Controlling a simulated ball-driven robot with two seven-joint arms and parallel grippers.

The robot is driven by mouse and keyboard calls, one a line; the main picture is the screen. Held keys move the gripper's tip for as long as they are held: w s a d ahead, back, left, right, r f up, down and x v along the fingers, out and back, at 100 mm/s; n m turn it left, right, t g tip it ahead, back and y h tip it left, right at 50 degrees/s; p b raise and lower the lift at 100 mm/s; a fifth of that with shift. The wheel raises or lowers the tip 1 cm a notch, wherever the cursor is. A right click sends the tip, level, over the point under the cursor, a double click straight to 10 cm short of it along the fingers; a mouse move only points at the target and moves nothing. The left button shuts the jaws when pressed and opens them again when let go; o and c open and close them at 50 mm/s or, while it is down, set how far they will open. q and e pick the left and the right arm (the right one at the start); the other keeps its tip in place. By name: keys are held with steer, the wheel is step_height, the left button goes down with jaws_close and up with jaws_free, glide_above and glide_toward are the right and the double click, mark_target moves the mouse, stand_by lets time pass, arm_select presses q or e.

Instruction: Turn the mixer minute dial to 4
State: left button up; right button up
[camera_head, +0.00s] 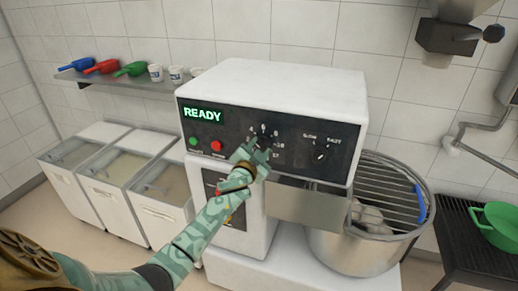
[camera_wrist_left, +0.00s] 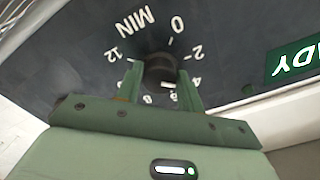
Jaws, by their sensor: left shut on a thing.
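The white mixer (camera_head: 290,91) has a black control panel with a green READY display (camera_head: 203,114). The minute dial (camera_wrist_left: 160,69) is a dark round knob, ringed by white numbers under the word MIN. My left gripper (camera_head: 262,150) reaches the panel from the lower left and covers most of the dial in the head view. In the left wrist view, the fingers of my left gripper (camera_wrist_left: 160,82) stand on either side of the knob, shut on it. The 0, 2 and 12 are readable there; the lower numbers are partly hidden. My right gripper is out of view.
A speed knob (camera_head: 320,153) marked SLOW and FAST sits right of the dial. Green (camera_head: 193,142) and red (camera_head: 216,146) buttons sit left of it. A steel bowl (camera_head: 345,250) with a wire guard stands at the right, and lidded bins (camera_head: 160,215) stand at the left.

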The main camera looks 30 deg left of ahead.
arm_select(q)
steer(key=shift+m, duration=0.7)
steer(key=o, duration=1)
steer(key=shift+s, duration=0.1)
steer(key=shift+s+d, duration=0.1)
steer(key=shift+s, duration=0.2)
steer(key=p+v, duration=0.1)
steer(key=v, duration=1.4)
steer(key=shift+s, duration=0.3)
